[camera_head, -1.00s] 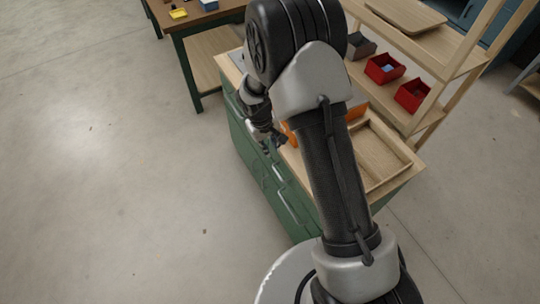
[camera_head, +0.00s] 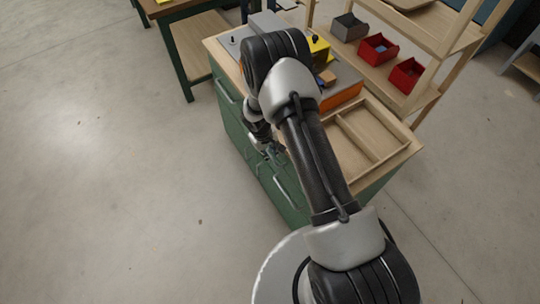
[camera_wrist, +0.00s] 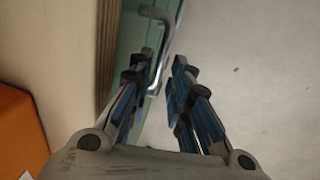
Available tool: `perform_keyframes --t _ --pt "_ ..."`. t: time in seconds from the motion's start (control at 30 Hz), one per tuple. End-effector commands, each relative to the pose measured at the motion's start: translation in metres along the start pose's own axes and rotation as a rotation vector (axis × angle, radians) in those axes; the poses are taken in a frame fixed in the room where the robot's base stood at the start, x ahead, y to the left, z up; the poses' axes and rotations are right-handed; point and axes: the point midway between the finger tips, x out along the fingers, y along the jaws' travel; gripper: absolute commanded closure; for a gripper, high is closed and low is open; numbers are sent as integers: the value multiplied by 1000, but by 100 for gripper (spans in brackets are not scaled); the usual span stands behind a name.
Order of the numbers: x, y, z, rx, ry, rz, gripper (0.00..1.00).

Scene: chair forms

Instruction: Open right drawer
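The green cabinet (camera_head: 234,122) has a wooden top, and its drawer fronts face left in the head view. A metal bar handle (camera_head: 286,191) shows on the nearer part of this front, the right side. My gripper (camera_head: 268,150) is beside the front near the top edge, partly hidden by my arm. In the wrist view, a bar handle (camera_wrist: 161,42) stands out from the green front. My gripper (camera_wrist: 166,64) points at it, fingers apart, with the bar's lower end between or just beyond the fingertips. I cannot tell whether they touch. The drawer looks closed.
On the cabinet top are a wooden divided tray (camera_head: 372,137) and an orange item (camera_head: 342,97). A wooden shelf behind holds red bins (camera_head: 378,49) and a grey bin (camera_head: 349,27). A green-legged table (camera_head: 183,62) stands at the back left. The floor left of the cabinet is clear.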

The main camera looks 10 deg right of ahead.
Motion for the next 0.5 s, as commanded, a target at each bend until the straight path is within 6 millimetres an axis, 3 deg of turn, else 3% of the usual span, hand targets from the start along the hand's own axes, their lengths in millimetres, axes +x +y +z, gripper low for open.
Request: perform_keyframes --t 0.2,0.5 --pt "18 0 0 0 0 0 82" --pt "19 0 0 0 0 0 82"
